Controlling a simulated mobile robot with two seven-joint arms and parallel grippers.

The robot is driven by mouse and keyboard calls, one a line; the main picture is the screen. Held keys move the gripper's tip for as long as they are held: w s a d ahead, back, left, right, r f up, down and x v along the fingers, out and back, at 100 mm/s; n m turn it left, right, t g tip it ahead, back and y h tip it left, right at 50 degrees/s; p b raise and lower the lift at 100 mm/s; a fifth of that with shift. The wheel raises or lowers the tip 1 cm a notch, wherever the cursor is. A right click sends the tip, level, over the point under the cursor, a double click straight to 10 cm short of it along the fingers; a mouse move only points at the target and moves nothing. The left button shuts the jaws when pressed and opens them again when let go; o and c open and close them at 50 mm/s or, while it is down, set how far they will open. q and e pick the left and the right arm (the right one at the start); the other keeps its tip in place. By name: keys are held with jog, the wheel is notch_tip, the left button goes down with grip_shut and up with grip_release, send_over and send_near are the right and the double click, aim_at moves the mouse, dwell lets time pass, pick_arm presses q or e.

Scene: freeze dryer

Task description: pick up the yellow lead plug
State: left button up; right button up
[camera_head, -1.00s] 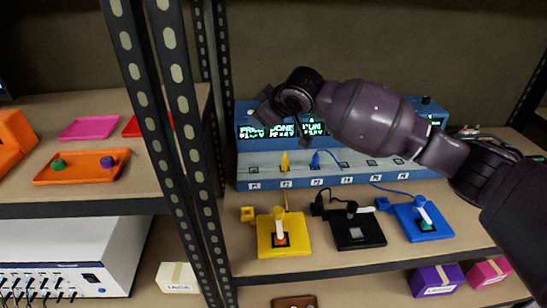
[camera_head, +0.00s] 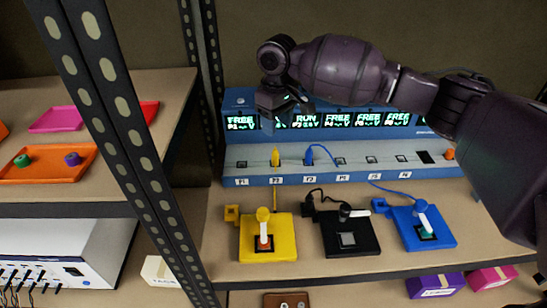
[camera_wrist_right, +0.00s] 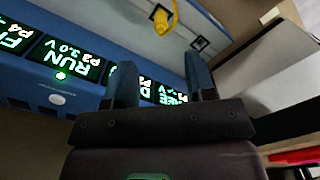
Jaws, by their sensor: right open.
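The yellow lead plug (camera_head: 275,157) stands upright in a socket labelled P2 on the blue charging panel (camera_head: 340,177). A yellow cord runs from it down to the yellow block (camera_head: 268,240). My right gripper (camera_head: 284,108) is open and empty above and behind the plug, in front of the display row, hiding most of the second display. In the right wrist view, the two fingers (camera_wrist_right: 160,85) are spread apart, and the yellow plug (camera_wrist_right: 164,19) shows beyond them near the top, not between them. My left gripper is not in view.
A blue plug (camera_head: 309,155) sits in the socket to the right. Black (camera_head: 347,232) and blue (camera_head: 425,229) blocks stand beside the yellow one. A perforated shelf post (camera_head: 125,130) rises at left. An orange tray (camera_head: 35,168) lies on the left shelf.

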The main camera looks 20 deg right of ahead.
send_over(275, 152)
jog(key=f, duration=0.2)
jog(key=f+b, duration=0.1)
jog(key=f, duration=0.1)
jog(key=shift+s+d+f, duration=0.2)
jog(key=shift+f, duration=1.15)
jog(key=f+b, duration=0.1)
jog(key=f, duration=0.3)
jog(key=shift+w+a+b, duration=0.2)
jog(key=shift+b, duration=0.2)
jog(key=shift+r, duration=0.1)
grip_shut()
